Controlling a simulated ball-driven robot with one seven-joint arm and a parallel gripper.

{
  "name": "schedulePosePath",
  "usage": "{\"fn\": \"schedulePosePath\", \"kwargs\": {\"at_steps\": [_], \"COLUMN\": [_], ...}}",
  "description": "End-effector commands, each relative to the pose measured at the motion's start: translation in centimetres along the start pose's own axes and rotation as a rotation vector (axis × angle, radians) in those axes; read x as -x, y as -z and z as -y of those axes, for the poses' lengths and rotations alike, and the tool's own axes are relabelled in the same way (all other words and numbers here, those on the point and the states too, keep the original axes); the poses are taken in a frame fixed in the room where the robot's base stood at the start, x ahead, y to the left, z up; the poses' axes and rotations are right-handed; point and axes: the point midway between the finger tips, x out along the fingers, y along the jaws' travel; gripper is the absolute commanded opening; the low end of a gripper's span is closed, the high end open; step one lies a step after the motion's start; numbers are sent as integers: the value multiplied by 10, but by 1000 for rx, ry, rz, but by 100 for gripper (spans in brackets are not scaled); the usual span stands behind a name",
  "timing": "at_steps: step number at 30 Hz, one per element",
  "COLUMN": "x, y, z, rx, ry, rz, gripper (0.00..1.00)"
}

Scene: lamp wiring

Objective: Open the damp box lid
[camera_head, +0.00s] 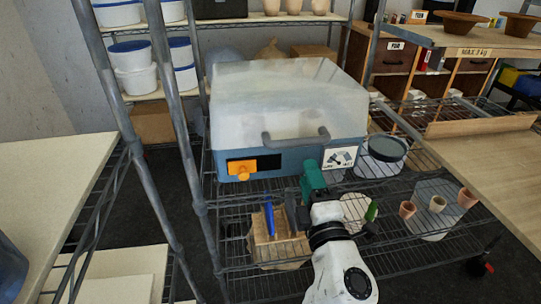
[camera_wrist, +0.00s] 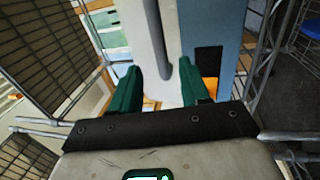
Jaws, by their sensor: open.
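The damp box has a blue base (camera_head: 290,160) and a cloudy, see-through lid (camera_head: 285,95). It stands on a wire shelf, and the lid looks shut. A grey bar handle (camera_head: 295,142) sits on the lid's front. My gripper (camera_head: 310,165), with green fingers, is at the box's front, just below the handle's right part. In the wrist view my gripper (camera_wrist: 160,68) is open, with the handle (camera_wrist: 155,35) running lengthwise ahead of the gap between its fingers. No contact with the handle is clear. An orange latch-like part (camera_head: 241,168) and a dial gauge (camera_head: 339,157) are on the front.
A wooden block with tools (camera_head: 275,245) and small clay pots (camera_head: 437,203) stand on the lower wire shelf. A round dark-rimmed container (camera_head: 387,148) is right of the box. A shelf post (camera_head: 178,100) rises at left; a wooden worktop (camera_head: 490,165) is at right.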

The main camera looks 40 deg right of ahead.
Motion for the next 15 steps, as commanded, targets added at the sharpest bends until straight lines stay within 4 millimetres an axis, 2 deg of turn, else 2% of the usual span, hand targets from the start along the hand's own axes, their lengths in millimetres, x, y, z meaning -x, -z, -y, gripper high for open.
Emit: {"fn": "schedulePosePath", "kwargs": {"at_steps": [5,15], "x": [-18,-78], "y": [1,0], "z": [-5,-5], "rx": [6,3], "ry": [-6,-4], "rz": [-2,0], "gripper": [46,46]}}
